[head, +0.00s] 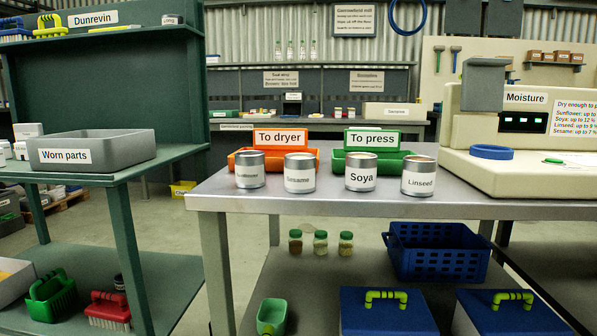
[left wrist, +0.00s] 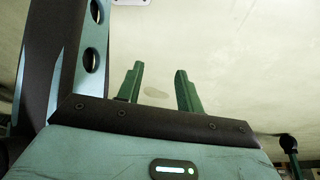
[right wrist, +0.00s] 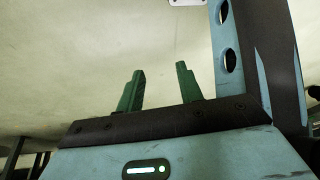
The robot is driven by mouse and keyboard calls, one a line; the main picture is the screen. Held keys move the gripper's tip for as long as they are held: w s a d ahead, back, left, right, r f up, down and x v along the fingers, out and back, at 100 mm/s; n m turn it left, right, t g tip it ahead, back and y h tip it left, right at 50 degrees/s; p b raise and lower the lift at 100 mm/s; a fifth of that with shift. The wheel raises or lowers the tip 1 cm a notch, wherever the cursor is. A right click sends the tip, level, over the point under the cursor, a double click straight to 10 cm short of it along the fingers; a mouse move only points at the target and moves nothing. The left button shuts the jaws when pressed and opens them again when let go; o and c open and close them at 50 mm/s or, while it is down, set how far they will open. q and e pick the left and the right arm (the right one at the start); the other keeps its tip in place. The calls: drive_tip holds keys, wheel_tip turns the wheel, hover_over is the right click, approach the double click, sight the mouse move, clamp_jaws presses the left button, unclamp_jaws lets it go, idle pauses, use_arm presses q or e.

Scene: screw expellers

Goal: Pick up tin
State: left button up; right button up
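Several metal tins stand upright in a row near the front edge of the grey table (head: 300,206) in the head view. From left they are a tin with a blurred label, perhaps Sunflower (head: 250,170), a tin with a blurred label, perhaps Sesame (head: 299,174), the Soya tin (head: 361,172) and the Linseed tin (head: 419,177). My left gripper (left wrist: 157,85) is open and empty in the left wrist view. My right gripper (right wrist: 160,85) is open and empty in the right wrist view. Both wrist views show only floor beyond the fingers. Neither gripper shows in the head view.
Behind the tins stand an orange To dryer tray (head: 310,158) and a green To press tray (head: 407,154). The moisture meter (head: 520,175) with a blue ring (head: 491,152) is at the right. A Worn parts bin (head: 110,148) sits on the left shelf. Blue crates stand below the table.

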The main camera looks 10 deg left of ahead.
drive_tip(key=shift+w, duration=0.15)
